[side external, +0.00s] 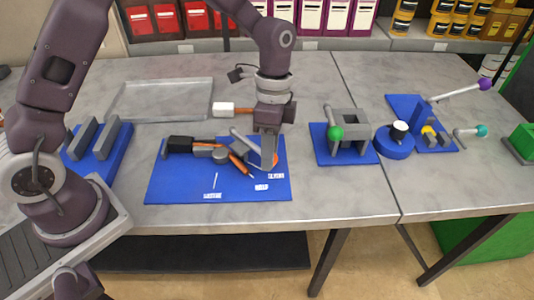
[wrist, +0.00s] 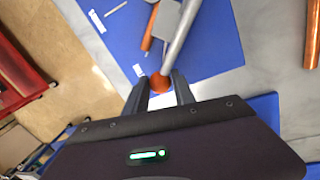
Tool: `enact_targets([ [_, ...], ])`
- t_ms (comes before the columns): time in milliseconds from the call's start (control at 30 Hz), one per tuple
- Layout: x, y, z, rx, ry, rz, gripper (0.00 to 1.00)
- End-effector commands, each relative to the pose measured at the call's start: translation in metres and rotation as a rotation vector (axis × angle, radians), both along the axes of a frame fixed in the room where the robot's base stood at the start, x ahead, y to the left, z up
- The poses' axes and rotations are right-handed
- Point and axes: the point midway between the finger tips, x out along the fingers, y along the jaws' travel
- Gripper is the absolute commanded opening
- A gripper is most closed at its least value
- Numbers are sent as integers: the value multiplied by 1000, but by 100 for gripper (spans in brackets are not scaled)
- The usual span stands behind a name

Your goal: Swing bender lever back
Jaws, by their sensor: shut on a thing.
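The bender lever (wrist: 183,42) is a silver rod with an orange knob (wrist: 160,83) at its end. It reaches over the blue bender board (side external: 170,188), and its grey rod (side external: 240,137) also shows in the side view. My gripper (wrist: 161,85) has its fingers on either side of the orange knob and is shut on it. In the side view my gripper (side external: 268,162) is low over the right part of the board and hides part of the lever. A copper tube (side external: 240,163) lies by the grey bender body (side external: 204,150).
A blue base with a green-knobbed clamp (side external: 336,133) stands to the right. Beyond it are a round blue base (side external: 395,146) and a purple-knobbed lever (side external: 484,84).

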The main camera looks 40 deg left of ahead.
Motion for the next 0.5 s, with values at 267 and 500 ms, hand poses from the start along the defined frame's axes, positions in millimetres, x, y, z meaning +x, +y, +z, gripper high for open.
enact_targets([
  [267, 27, 11, 0, 1, 5, 233, 0],
  [500, 52, 27, 0, 2, 5, 458, 0],
])
